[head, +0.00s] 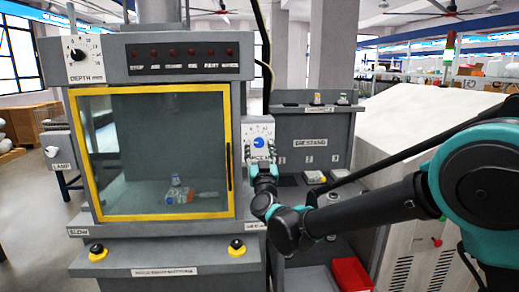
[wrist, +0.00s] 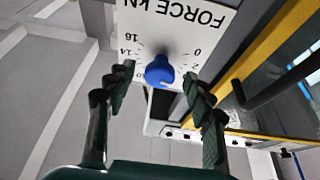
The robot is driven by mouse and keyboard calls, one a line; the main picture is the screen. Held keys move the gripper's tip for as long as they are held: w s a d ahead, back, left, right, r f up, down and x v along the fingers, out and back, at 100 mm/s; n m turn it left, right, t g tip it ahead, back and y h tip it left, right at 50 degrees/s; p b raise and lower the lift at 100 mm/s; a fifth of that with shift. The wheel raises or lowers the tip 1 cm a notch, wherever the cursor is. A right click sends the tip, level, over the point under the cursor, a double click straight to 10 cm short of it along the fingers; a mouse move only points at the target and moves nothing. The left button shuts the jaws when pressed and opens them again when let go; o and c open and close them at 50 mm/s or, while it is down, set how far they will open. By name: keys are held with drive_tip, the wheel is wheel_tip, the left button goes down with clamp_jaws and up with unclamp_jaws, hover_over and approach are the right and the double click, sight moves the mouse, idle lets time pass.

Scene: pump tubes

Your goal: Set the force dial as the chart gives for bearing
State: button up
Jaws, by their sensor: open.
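The force dial is a blue knob (head: 258,143) on a white plate on the press's right side. In the wrist view the knob (wrist: 159,72) appears upside down under the words FORCE kN, with 16, 14, 0 and 2 readable around it. Its pointer direction is not clear. My gripper (wrist: 158,82) is open, with one dark finger on each side of the knob; I cannot tell whether they touch it. In the head view my gripper (head: 260,168) is just below the dial plate. I cannot make out a chart for bearing in either view.
A yellow-framed window (head: 232,160) with a dark vertical handle is left of the dial. A depth dial (head: 78,54) is at the upper left. A grey die stand (head: 318,124) stands right of the press, behind my arm. A red bin (head: 351,274) is low at right.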

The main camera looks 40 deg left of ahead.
drive_tip(key=c, duration=1.2)
drive_tip(key=shift+o, duration=0.2)
drive_tip(key=shift+m, duration=0.4)
drive_tip(key=m+t+h, duration=0.1)
drive_tip(key=m, duration=0.1)
drive_tip(key=m+t+h, duration=0.1)
drive_tip(key=m, duration=0.1)
drive_tip(key=shift+s+a+m, duration=0.15)
drive_tip(key=shift+a+m, duration=0.05)
drive_tip(key=shift+m, duration=0.2)
drive_tip(key=m+h, duration=0.1)
drive_tip(key=m, duration=0.1)
drive_tip(key=m+h, duration=0.1)
drive_tip(key=m, duration=0.2)
drive_tip(key=shift+s+a+r+t+h, duration=0.1)
drive_tip(key=shift+r+t+h, duration=0.05)
drive_tip(key=shift+t+h, duration=0.2)
drive_tip(key=m+h, duration=0.1)
drive_tip(key=m, duration=0.1)
drive_tip(key=m+h, duration=0.1)
drive_tip(key=m, duration=0.1)
drive_tip(key=shift+s+a+r+m, duration=0.1)
drive_tip(key=shift+r+m, duration=0.05)
drive_tip(key=shift+m, duration=0.15)
drive_tip(key=shift+r+m+g+h, duration=0.1)
drive_tip(key=shift+m+g+h, duration=0.5)
drive_tip(key=shift+m, duration=1.4)
